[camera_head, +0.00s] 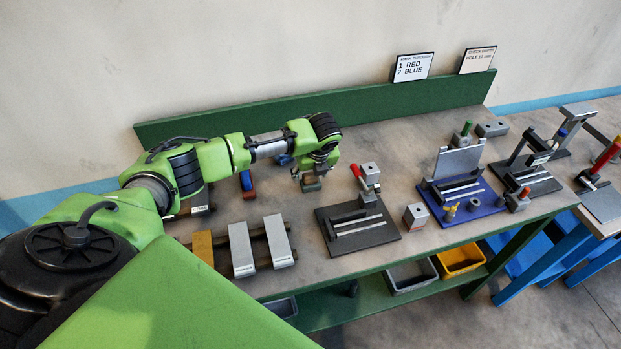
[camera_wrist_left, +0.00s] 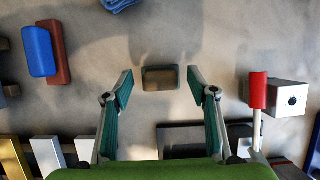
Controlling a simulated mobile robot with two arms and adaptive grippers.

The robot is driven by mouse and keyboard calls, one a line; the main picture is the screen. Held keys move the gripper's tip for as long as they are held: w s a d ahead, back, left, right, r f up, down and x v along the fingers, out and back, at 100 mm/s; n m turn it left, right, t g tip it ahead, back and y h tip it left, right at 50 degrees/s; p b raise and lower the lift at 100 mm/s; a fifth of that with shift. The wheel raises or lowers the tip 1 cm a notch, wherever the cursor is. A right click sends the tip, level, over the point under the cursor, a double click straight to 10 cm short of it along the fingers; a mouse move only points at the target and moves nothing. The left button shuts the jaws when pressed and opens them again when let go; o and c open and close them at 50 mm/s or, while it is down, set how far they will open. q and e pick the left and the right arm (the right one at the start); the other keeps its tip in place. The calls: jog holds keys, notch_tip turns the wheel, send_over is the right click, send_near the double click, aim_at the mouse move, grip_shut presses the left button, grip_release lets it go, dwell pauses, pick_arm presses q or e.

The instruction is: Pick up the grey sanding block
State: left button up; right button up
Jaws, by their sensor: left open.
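The grey sanding block (camera_wrist_left: 161,78) lies on the bench in the left wrist view, centred between the two fingertips with a gap on each side. It looks dark grey with a paler rim. In the head view the sanding block (camera_head: 311,187) shows just below my left gripper (camera_head: 309,176), partly covered by the fingers. My left gripper (camera_wrist_left: 160,86) is open and empty, pointing down at it. I cannot tell the exact height of the fingertips above the bench. My right gripper is in neither view.
A blue block (camera_wrist_left: 39,51) and a red-brown block (camera_wrist_left: 58,50) lie to the left. A red-handled tool (camera_wrist_left: 258,92) and a grey cube (camera_wrist_left: 288,96) stand to the right. A dark fixture plate (camera_head: 385,235) and long bars (camera_head: 242,248) are nearby. A green back rail (camera_head: 400,98) edges the bench.

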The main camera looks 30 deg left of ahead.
pick_arm(q)
jog(key=shift+w+a+f, duration=0.1)
jog(key=shift+a+f, duration=0.05)
jog(key=shift+f, duration=0.4)
jog(key=c, duration=1.3)
jog(key=shift+r, duration=0.1)
jog(key=shift+r, duration=0.1)
jog(key=shift+w+r+b, duration=0.1)
jog(key=shift+r+b, duration=0.2)
jog(key=shift+b, duration=0.05)
notch_tip(320, 180, up, 2)
jog(key=shift+r+b, duration=0.25)
jog(key=shift+b, duration=0.5)
jog(key=shift+s+d+r+b, duration=0.6)
jog(key=shift+s+d+r, duration=0.95)
jog(key=shift+s, duration=0.3)
jog(key=shift+s+d+r+b, duration=0.55)
jog(key=shift+s+d+r, duration=0.85)
jog(key=shift+s+r, duration=0.4)
jog(key=shift+s+d+r+b, duration=0.6)
jog(key=shift+s+d+r, duration=0.9)
jog(key=shift+s, duration=0.4)
